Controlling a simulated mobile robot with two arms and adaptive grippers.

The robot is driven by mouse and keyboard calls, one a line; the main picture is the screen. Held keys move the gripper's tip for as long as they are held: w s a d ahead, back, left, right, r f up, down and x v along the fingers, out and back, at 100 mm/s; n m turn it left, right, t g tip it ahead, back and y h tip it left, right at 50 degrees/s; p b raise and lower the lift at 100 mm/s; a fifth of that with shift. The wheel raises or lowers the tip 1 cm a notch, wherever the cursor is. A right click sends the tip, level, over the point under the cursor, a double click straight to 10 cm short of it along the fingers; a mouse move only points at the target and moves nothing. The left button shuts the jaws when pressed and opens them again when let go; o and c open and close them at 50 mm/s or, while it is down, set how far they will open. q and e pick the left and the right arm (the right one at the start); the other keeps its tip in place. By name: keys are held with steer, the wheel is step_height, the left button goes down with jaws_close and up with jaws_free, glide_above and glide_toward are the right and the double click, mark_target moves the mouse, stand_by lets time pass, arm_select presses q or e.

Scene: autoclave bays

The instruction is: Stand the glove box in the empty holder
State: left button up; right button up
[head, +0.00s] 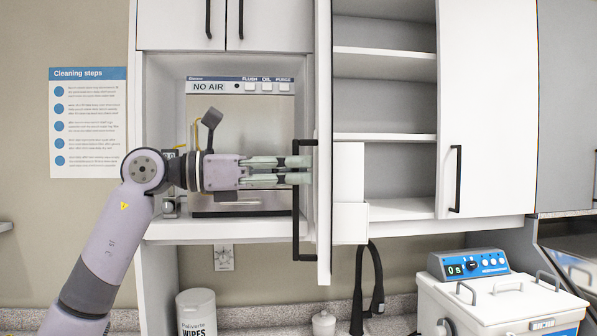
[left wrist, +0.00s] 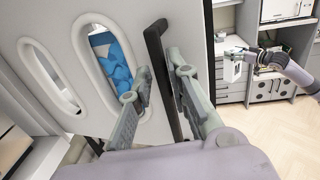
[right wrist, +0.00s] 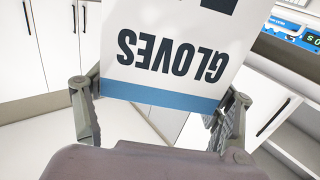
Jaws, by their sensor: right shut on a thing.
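The glove box (right wrist: 170,60) is white with a blue band and upside-down "GLOVES" lettering in the right wrist view. My right gripper (right wrist: 160,105) is shut on it, one finger at each side. In the left wrist view the box (left wrist: 232,70) is far off at the right. My left gripper (head: 306,170) is open at the black handle (head: 296,225) of the swung-out door; the handle stands between its fingers. Two oval openings show in the panel; blue gloves fill part of the right one (left wrist: 112,62), the left one (left wrist: 48,75) looks mostly grey. The holder's inside is hidden.
The door (head: 324,100) stands edge-on to the head camera. White box shapes (head: 350,222) stick out on its right side, before open shelves (head: 385,137). A white bath (head: 500,295) stands on the counter.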

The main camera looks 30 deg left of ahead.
arm_select(q)
steer(key=shift+o, duration=1.1)
steer(key=shift+a, duration=0.15)
arm_select(e)
steer(key=shift+a+r, duration=0.15)
steer(key=shift+a, duration=0.05)
arm_select(q)
steer(key=shift+d, duration=0.2)
arm_select(e)
steer(key=shift+d, duration=0.2)
steer(key=shift+s+a, duration=0.1)
arm_select(q)
steer(key=v, duration=1.2)
